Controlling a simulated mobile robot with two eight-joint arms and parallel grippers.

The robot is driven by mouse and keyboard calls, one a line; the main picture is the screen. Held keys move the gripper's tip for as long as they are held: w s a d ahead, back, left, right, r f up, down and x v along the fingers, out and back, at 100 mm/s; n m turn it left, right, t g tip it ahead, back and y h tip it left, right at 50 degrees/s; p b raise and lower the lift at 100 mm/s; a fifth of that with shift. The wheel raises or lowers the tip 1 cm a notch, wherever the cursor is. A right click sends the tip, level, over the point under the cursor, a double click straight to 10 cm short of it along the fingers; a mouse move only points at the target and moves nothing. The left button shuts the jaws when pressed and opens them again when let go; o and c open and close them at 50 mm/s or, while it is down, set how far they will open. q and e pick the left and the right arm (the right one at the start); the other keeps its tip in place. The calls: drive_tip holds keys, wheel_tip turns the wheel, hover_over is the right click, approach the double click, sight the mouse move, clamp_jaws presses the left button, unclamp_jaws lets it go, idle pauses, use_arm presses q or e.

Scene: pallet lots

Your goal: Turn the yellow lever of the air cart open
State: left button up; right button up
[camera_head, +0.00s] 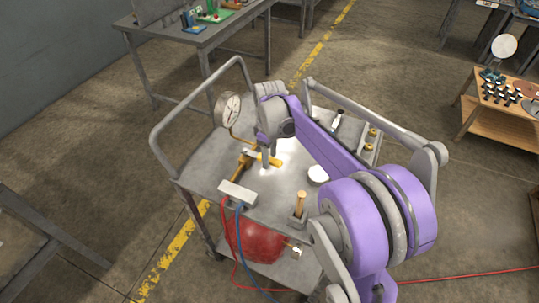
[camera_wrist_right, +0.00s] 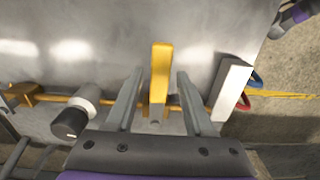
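The air cart (camera_head: 205,170) is a grey wheeled cart with a bright metal top. Its yellow lever (camera_head: 272,160) sits on a brass pipe (camera_head: 241,167) on the top. In the right wrist view the yellow lever (camera_wrist_right: 159,70) stands crosswise to the brass pipe (camera_wrist_right: 112,102). My right gripper (camera_head: 267,160) reaches down over the lever. In the wrist view the right gripper (camera_wrist_right: 158,80) is open, with one finger on each side of the lever and a visible gap to both. My left gripper is not in view.
A round gauge (camera_head: 228,109) stands left of my right gripper. A white block (camera_head: 237,193) with red and blue hoses sits at the cart's front edge, above a red tank (camera_head: 256,240). Tables stand behind (camera_head: 185,37) and right (camera_head: 500,122). A red hose crosses the floor.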

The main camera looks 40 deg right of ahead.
clamp_jaws()
idle(1.2)
